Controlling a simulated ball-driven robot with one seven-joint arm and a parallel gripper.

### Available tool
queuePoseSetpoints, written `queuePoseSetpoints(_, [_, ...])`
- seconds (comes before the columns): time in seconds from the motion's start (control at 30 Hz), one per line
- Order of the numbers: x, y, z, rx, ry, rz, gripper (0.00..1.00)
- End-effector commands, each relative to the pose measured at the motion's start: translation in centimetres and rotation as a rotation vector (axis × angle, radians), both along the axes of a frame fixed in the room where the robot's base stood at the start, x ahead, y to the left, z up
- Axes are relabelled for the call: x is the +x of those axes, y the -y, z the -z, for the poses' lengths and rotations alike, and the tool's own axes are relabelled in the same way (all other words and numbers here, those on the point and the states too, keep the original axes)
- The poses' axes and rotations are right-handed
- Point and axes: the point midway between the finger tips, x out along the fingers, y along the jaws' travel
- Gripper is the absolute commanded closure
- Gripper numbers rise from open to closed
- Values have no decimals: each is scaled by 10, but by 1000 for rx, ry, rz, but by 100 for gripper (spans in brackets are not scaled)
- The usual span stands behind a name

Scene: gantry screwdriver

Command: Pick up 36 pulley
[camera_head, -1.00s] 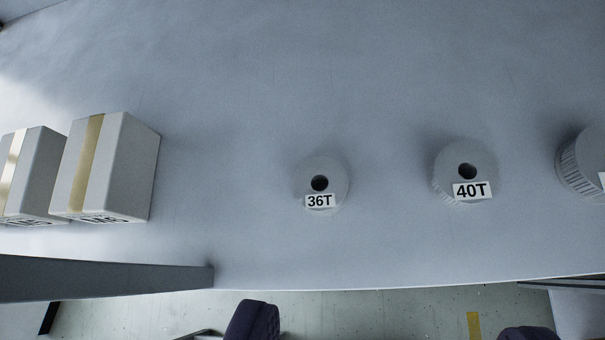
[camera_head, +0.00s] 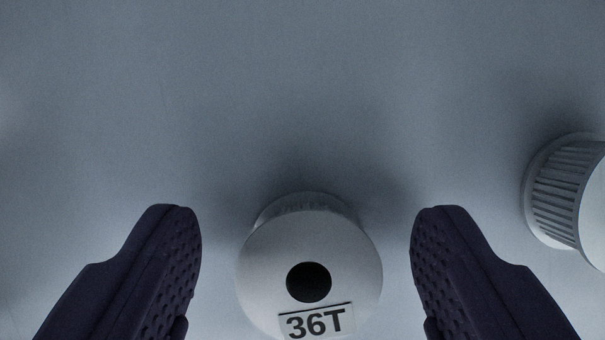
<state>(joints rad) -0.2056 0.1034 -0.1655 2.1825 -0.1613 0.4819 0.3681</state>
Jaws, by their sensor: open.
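The 36 pulley (camera_head: 268,275) is a pale grey round part with a dark centre hole and a label reading 36T. It stands on the grey surface at the bottom middle of the view. My gripper (camera_head: 306,215) is open, with one dark ridged finger on each side of the pulley. A gap shows between each finger and the pulley, and neither appears to touch it. The lower edge of the pulley is near the bottom of the frame.
Another toothed pulley (camera_head: 565,195) stands at the right edge, partly cut off, to the right of my right finger. The grey surface (camera_head: 280,80) beyond the 36 pulley is clear.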

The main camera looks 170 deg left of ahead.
Motion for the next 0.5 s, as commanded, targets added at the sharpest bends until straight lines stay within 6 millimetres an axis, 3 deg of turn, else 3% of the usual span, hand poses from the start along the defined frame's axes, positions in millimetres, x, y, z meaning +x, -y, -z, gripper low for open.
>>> queuePoseSetpoints(0.23, [1,0,1,1,2,1,29])
queuePoseSetpoints(0.5, [1,0,1,1,2,1,91])
